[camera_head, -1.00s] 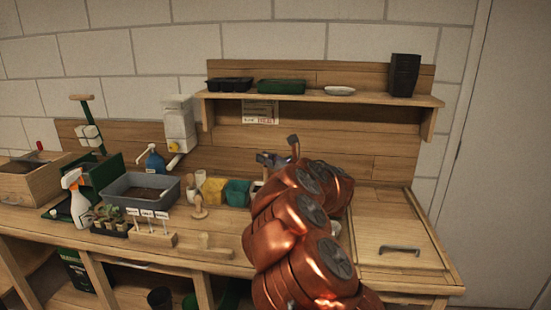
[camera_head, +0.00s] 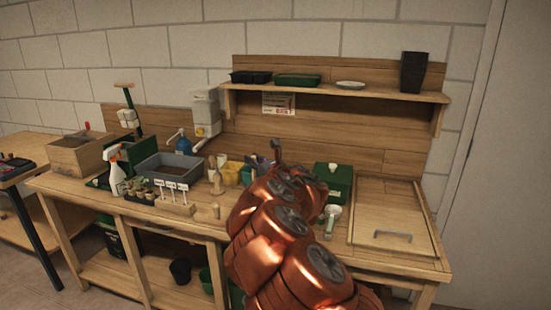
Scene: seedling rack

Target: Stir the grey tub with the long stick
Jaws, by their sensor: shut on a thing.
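The grey tub (camera_head: 152,176) stands on the left half of the bench, with dark soil in it. My gripper (camera_head: 264,165) is near the middle of the bench, to the right of the tub and apart from it, mostly hidden by my copper arm. A slim brown piece with a grey end (camera_head: 277,146) sticks up beside the gripper. It appears to be the long stick held in the shut jaws; its lower part and the grip itself are hidden.
A wooden dibber (camera_head: 217,184) and yellow pot (camera_head: 232,173) stand between the tub and my gripper. White labels, seedlings (camera_head: 143,187) and a spray bottle (camera_head: 116,170) are around the tub's front left. A green box (camera_head: 336,180) stands right of my arm. A shelf (camera_head: 335,92) hangs above.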

